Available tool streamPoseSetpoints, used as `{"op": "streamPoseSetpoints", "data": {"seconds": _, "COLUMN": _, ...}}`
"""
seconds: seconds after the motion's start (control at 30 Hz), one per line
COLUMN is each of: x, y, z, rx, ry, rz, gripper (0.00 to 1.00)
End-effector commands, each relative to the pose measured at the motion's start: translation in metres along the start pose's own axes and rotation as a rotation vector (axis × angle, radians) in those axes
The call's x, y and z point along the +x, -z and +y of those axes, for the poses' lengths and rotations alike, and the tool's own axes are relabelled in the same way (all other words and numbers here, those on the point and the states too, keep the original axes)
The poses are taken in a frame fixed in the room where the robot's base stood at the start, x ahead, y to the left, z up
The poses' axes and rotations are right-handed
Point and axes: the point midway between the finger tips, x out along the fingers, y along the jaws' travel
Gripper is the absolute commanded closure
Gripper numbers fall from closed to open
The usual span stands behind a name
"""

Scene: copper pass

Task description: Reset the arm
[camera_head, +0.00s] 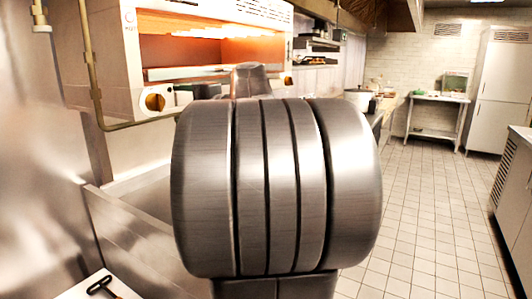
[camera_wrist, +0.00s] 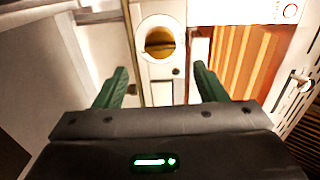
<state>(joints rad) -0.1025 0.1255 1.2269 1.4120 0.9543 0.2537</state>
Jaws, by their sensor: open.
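My gripper (camera_wrist: 157,88) shows in the wrist view with its two dark green fingers spread wide apart. Nothing is between the fingers, so it is open and empty. Beyond the fingertips stands a pale equipment front with a round brass-coloured knob (camera_wrist: 160,43). In the head view, a large metal joint of my own arm fills the middle of the picture and hides much of the scene behind it. The gripper itself does not show in the head view.
A heated unit (camera_head: 215,48) with an orange-lit opening stands behind my arm. A metal counter (camera_head: 130,225) runs along the left. A black-handled tool (camera_head: 102,287) lies at bottom left. The tiled floor (camera_head: 425,205) at right is clear. A fridge (camera_head: 500,85) stands at far right.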

Motion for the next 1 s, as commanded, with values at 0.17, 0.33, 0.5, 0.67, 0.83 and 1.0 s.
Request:
{"op": "streamPoseSetpoints", "data": {"seconds": 0.17, "x": 0.037, "y": -0.002, "z": -0.001, "rx": 0.002, "ry": 0.0, "rz": -0.005, "gripper": 0.35}}
{"op": "streamPoseSetpoints", "data": {"seconds": 0.33, "x": 0.065, "y": -0.001, "z": -0.001, "rx": 0.001, "ry": -0.001, "rz": -0.003, "gripper": 0.35}}
{"op": "streamPoseSetpoints", "data": {"seconds": 0.5, "x": 0.081, "y": -0.001, "z": -0.001, "rx": 0.0, "ry": 0.0, "rz": -0.001, "gripper": 0.35}}
{"op": "streamPoseSetpoints", "data": {"seconds": 0.67, "x": 0.082, "y": 0.0, "z": -0.001, "rx": 0.01, "ry": 0.0, "rz": 0.0, "gripper": 0.35}}
{"op": "streamPoseSetpoints", "data": {"seconds": 0.83, "x": 0.082, "y": 0.0, "z": 0.0, "rx": 0.011, "ry": 0.001, "rz": 0.0, "gripper": 0.35}}
{"op": "streamPoseSetpoints", "data": {"seconds": 1.0, "x": 0.08, "y": 0.0, "z": 0.0, "rx": 0.008, "ry": 0.001, "rz": 0.001, "gripper": 0.35}}
